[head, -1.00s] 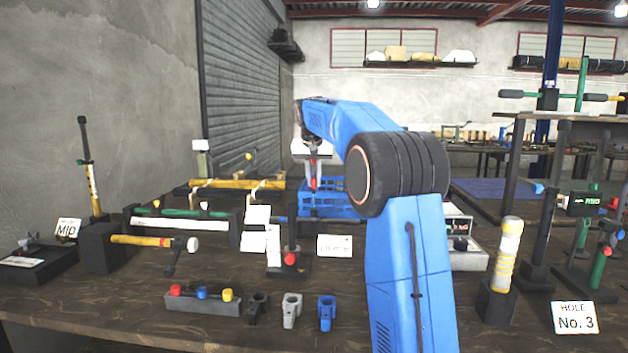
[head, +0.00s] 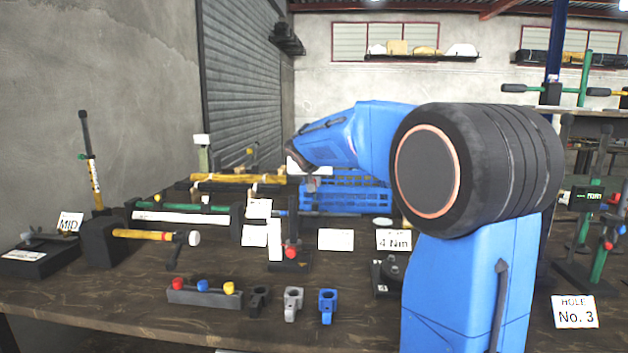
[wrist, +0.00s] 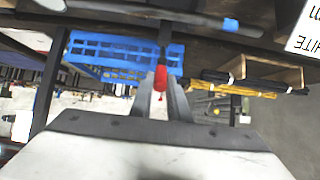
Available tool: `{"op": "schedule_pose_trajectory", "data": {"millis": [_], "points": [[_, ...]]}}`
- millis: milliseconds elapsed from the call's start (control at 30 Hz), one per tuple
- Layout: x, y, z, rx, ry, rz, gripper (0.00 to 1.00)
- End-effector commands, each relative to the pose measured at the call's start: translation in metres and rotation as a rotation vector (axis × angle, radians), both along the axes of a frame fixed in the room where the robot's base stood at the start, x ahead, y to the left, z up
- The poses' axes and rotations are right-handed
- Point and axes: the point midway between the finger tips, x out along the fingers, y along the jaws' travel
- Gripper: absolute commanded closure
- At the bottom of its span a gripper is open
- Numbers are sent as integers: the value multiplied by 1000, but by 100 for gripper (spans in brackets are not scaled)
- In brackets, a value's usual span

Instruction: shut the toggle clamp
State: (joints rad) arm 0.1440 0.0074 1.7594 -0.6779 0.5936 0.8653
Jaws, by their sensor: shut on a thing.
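In the wrist view a red-tipped handle (wrist: 160,78) on a dark shaft sits between the two grey fingers of my gripper (wrist: 161,88). The fingers are shut on it. I take it to be the toggle clamp's lever; the clamp's base and arm cannot be made out. In the head view my gripper (head: 311,184) is at the back of the bench, in front of the blue crate (head: 345,194). It is small and partly hidden below my blue arm, and the held handle is not clear there.
A post with a red knob (head: 291,252) and white cards (head: 335,239) stand nearer on the bench. Grey and blue clips (head: 327,305) and a block with coloured knobs (head: 204,292) are in front. My arm hides the right middle.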

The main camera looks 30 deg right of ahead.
Motion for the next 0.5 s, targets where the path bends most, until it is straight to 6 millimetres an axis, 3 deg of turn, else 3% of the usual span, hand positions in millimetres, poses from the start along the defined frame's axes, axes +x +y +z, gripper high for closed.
{"op": "schedule_pose_trajectory", "data": {"millis": [500], "points": [[-12, 9, -10, -93, -135, 2, 100]]}}
